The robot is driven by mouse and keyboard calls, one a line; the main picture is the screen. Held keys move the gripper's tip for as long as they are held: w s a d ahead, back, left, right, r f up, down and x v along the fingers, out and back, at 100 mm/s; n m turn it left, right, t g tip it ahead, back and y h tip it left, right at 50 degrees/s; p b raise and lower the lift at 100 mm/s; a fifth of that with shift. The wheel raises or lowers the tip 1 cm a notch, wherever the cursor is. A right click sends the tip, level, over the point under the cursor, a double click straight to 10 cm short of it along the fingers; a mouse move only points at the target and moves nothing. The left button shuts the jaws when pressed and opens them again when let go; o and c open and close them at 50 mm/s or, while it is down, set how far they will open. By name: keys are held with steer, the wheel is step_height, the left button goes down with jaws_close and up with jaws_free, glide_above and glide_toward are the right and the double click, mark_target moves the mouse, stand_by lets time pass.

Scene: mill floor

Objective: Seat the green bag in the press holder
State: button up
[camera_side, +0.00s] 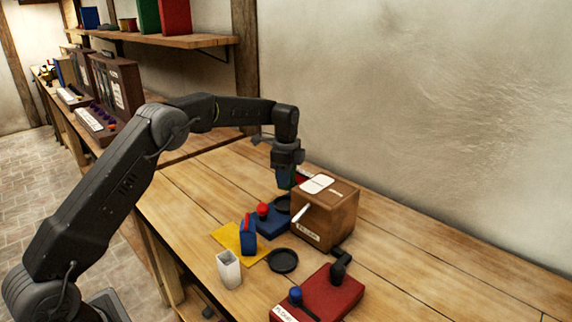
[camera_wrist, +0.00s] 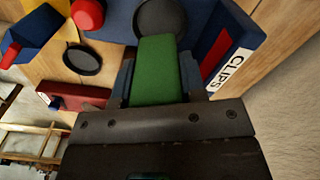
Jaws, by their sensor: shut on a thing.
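My gripper (camera_side: 286,178) is shut on the green bag (camera_wrist: 157,75), which lies between its two fingers in the wrist view. The bag is held above the table, over the back of a blue press (camera_side: 272,222) with a red knob (camera_side: 263,209). A dark round holder (camera_side: 283,204) sits at the back of that press; in the wrist view the holder (camera_wrist: 161,17) shows just past the bag's far end. I cannot tell whether bag and holder touch.
A wooden box (camera_side: 337,221) stands close at the right. A CLIPS box (camera_wrist: 232,62) is beside my gripper.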

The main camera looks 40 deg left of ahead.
steer(key=shift+f, duration=2.65)
steer(key=shift+f, duration=0.7)
steer(key=o, duration=0.7)
steer(key=shift+r, duration=5.55)
